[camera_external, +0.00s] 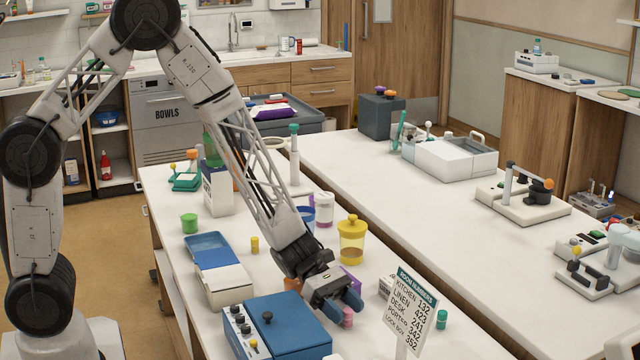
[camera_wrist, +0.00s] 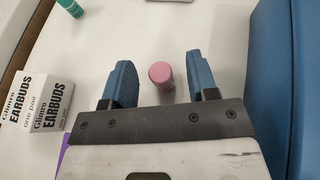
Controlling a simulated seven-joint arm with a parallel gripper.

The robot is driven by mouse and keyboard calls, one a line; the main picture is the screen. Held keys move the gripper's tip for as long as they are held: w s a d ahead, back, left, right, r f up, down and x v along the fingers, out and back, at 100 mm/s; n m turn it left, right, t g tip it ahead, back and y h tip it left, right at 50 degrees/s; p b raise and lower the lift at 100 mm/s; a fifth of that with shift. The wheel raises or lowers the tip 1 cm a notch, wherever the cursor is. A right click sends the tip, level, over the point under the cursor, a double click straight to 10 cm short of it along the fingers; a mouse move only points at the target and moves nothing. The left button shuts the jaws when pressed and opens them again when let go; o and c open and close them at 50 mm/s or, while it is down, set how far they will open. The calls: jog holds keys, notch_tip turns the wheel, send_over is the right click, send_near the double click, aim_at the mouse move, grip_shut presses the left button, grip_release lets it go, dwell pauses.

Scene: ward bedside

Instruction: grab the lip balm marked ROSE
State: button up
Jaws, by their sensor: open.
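A small pink capped tube (camera_external: 347,317), which looks like a lip balm, stands on the white counter under my gripper. In the wrist view the pink tube (camera_wrist: 160,75) stands between my two blue fingers, with a gap on each side; no marking on it can be read. My gripper (camera_wrist: 161,80) is open and points down around it; it also shows in the external view (camera_external: 341,301). A similar teal tube (camera_external: 441,319) stands apart to the right; it also shows at the top left of the wrist view (camera_wrist: 71,7). Its marking cannot be read.
A white EARBUDS box (camera_wrist: 38,101) stands left of my fingers in the wrist view. A blue box with knobs (camera_external: 285,325) stands close on the other side (camera_wrist: 306,90). A sign (camera_external: 410,308) stands in front. A yellow-lidded jar (camera_external: 352,240) is behind my gripper.

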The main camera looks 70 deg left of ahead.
jog(key=shift+w+d+f, duration=0.15)
jog(key=shift+d+f, duration=0.05)
jog(key=shift+d, duration=0.3)
jog(key=shift+c, duration=0.3)
jog(key=c, duration=0.9)
